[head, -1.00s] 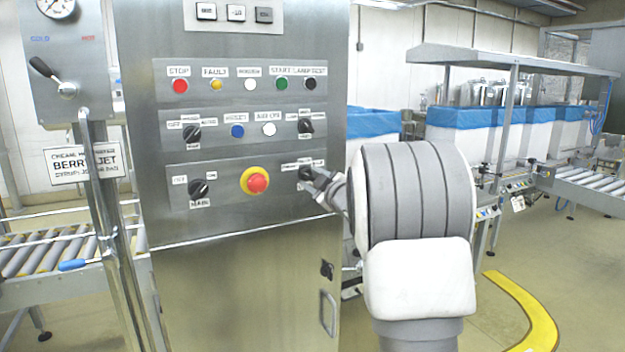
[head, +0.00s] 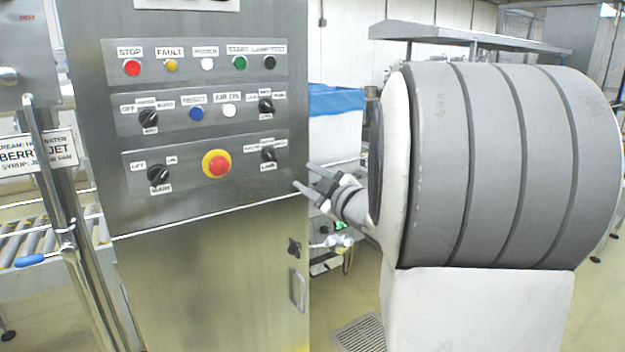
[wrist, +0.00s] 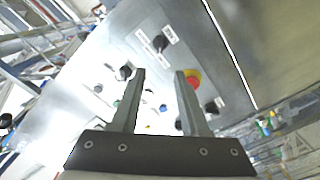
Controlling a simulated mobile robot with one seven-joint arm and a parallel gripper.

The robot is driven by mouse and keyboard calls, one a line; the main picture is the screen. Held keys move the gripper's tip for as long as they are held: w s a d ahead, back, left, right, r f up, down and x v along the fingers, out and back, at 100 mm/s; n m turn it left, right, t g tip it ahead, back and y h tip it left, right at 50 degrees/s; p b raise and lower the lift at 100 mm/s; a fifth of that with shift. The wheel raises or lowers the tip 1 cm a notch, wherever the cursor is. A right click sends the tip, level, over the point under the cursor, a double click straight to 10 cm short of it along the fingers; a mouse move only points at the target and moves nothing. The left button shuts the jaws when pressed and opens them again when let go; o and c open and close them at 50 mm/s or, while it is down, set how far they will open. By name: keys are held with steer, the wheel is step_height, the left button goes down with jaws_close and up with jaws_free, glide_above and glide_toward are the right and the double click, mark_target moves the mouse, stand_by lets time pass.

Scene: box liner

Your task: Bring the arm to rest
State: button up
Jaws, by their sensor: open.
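My gripper (head: 312,182) is at the right edge of the grey control cabinet (head: 200,270) in the head view, apart from the nearby lower right knob (head: 268,154). Its two fingers are apart with nothing between them. My arm's large grey and white link fills the right side of that view. In the wrist view my gripper (wrist: 160,75) shows open fingers pointing toward the tilted panel. The red emergency stop (wrist: 194,78) appears near the right fingertip there.
The panel holds several buttons and knobs, with the yellow-ringed emergency stop (head: 217,165) at its lower middle. A cabinet door handle (head: 297,290) is below my gripper. A lever with a blue grip (head: 30,260) and a roller conveyor (head: 25,240) are at left.

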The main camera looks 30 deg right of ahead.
steer(key=shift+s, duration=0.75)
